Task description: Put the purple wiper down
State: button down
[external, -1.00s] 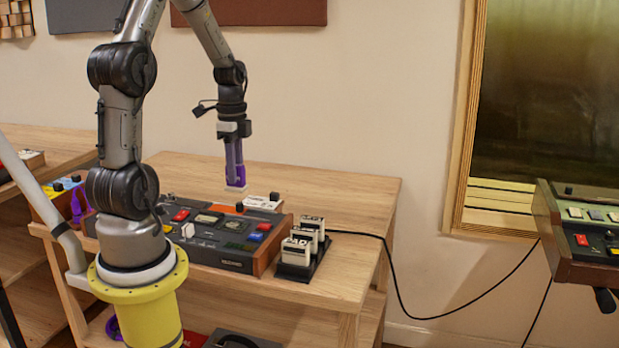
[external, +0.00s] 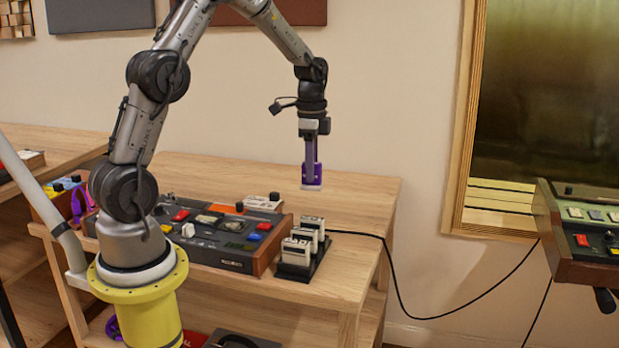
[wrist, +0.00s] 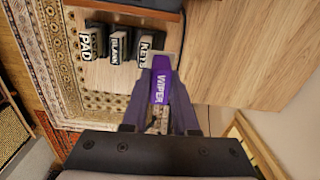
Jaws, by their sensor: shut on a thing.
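The purple wiper (external: 313,176) is held in my gripper (external: 311,165) above the right part of the wooden table (external: 365,190). It hangs upright with its pale edge downward, apart from the tabletop. In the wrist view the wiper (wrist: 161,85) shows its label "WIPER" between the two fingers of my gripper (wrist: 160,100), which are shut on it. Part of the wiper is hidden by the fingers.
A control console (external: 215,240) with coloured buttons stands left of the wiper. A rack of labelled blocks (external: 303,245) is at the table's front right, also in the wrist view (wrist: 120,42). A black cable (external: 385,245) runs off the right edge. The back right tabletop is clear.

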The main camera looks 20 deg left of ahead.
jog(key=shift+m, duration=0.4)
jog(key=w+d+f, duration=0.6)
jog(key=w, duration=0.1)
jog(key=w+d+f, duration=0.3)
jog(key=f, duration=0.1)
jog(key=shift+w+d, duration=0.1)
jog(key=shift+w, duration=0.3)
jog(key=shift+w+d+f, duration=0.1)
jog(key=shift+f, duration=0.2)
jog(key=shift+w+f, duration=0.1)
jog(key=shift+f, duration=1.5)
jog(key=shift+f, duration=0.15)
jog(key=c, duration=0.7)
grip_release()
